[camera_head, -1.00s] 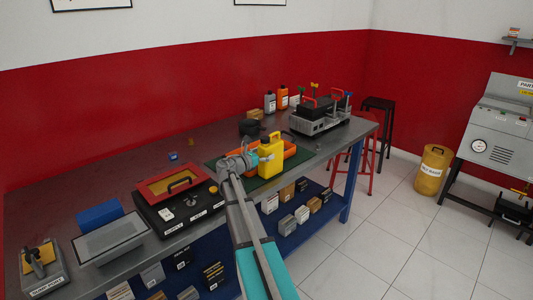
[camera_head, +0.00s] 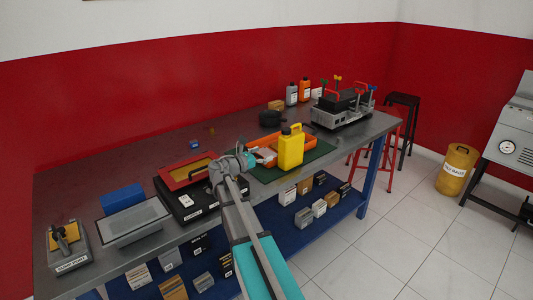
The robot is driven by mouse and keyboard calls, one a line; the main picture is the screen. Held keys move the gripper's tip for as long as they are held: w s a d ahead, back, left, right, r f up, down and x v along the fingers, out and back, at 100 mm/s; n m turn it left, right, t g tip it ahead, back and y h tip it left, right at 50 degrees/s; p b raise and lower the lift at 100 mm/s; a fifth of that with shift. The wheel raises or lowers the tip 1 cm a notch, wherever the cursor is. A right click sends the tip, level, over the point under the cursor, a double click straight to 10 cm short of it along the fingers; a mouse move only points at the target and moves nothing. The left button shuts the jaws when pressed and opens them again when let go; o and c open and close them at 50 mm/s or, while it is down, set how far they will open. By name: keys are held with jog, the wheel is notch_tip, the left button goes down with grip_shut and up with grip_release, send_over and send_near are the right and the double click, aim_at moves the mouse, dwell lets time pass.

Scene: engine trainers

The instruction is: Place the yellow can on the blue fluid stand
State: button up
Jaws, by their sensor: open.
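The yellow can (camera_head: 290,148) stands upright at the front edge of the green mat (camera_head: 265,173), beside an orange tray (camera_head: 262,152). My gripper (camera_head: 249,158) is to the left of the can with a gap between them; its fingers are small and partly hidden by my wrist. It holds nothing that I can see. A blue block (camera_head: 122,197) at the left of the bench, behind a grey tray, may be the blue fluid stand; I cannot tell for sure.
A black case with a red-framed lid (camera_head: 188,172) lies left of my gripper. A grey tray (camera_head: 135,222) and a pump unit (camera_head: 66,250) are further left. An engine model (camera_head: 343,108) and bottles (camera_head: 304,90) stand at the back right.

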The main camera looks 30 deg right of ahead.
aim_at(291, 146)
dwell(0.6)
notch_tip(291, 146, up, 9)
jog(key=y+p, duration=0.4)
jog(key=p, duration=1.1)
jog(key=shift+f+p, duration=0.2)
jog(key=shift+p, duration=0.15)
jog(key=shift+d+f+y, duration=0.1)
jog(key=shift+d+y, duration=0.05)
jog(key=shift+y, duration=0.15)
jog(key=b+x, duration=0.3)
jog(key=x, duration=0.5)
jog(key=shift+d, duration=0.25)
jog(key=shift+f, duration=0.1)
